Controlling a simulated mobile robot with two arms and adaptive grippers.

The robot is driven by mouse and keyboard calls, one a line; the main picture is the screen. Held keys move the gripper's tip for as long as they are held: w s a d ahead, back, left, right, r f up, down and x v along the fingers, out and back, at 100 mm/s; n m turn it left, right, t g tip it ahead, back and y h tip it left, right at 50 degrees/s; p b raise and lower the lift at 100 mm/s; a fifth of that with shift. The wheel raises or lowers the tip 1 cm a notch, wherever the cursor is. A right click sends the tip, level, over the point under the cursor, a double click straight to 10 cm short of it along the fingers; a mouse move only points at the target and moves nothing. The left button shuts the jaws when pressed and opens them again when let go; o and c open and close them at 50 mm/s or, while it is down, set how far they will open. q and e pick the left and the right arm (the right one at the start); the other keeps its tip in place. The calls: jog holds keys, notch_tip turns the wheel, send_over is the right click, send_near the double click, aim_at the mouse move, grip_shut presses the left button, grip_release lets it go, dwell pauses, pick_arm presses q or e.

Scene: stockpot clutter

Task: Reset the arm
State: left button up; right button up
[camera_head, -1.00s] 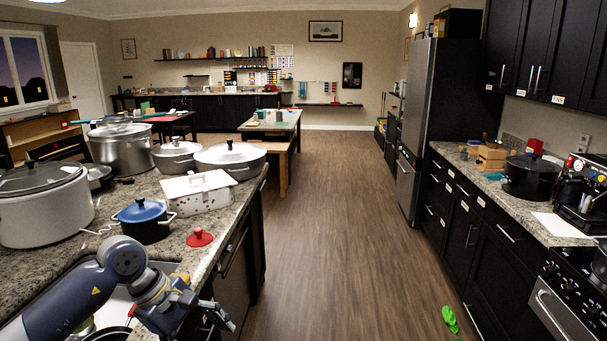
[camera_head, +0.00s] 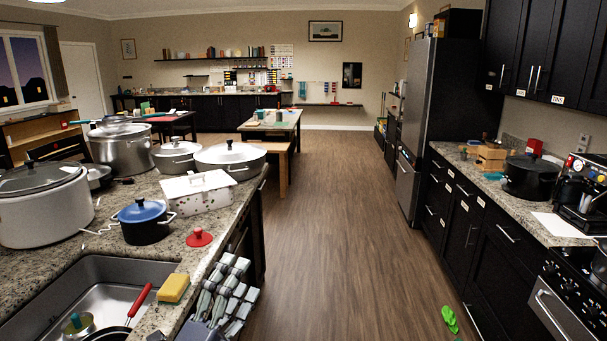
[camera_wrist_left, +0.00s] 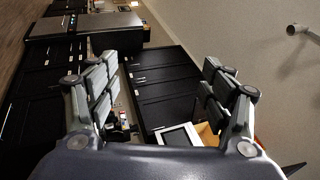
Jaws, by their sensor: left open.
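My left gripper (camera_head: 226,290) is at the bottom of the head view, just right of the granite counter's edge, with its fingers pointing up. In the left wrist view (camera_wrist_left: 160,88) its two fingers are spread wide with nothing between them. The rest of my left arm is out of the head view. My right gripper is not in view.

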pick_arm(q)
jog(key=s+a+f+n+g+y, duration=0.3)
jog(key=a+f+n+y, duration=0.2)
jog(key=f+n, duration=0.3)
jog(key=s+a+f+n+g+y, duration=0.35)
jog(key=a+f+n, duration=0.2)
jog(key=f, duration=0.45)
jog(key=s+d+f+n+g, duration=0.1)
jog(key=s+f+n+g, duration=0.35)
jog(key=s+f, duration=0.4)
jog(key=s+f+n+g, duration=0.3)
jog(key=s+f+g, duration=0.25)
jog(key=s, duration=0.65)
jog(key=s+f+g, duration=0.1)
jog(key=s+f, duration=0.1)
jog(key=f, duration=1.2)
jog(key=s+f+g, duration=0.1)
jog(key=s+f, duration=0.1)
jog(key=f, duration=1.2)
jog(key=s+a+f, duration=0.2)
jog(key=s+f, duration=1.2)
jog(key=s, duration=0.1)
jog(key=shift+s+a+f+g, duration=0.3)
jog(key=shift+s+g, duration=0.05)
jog(key=shift+g, duration=0.1)
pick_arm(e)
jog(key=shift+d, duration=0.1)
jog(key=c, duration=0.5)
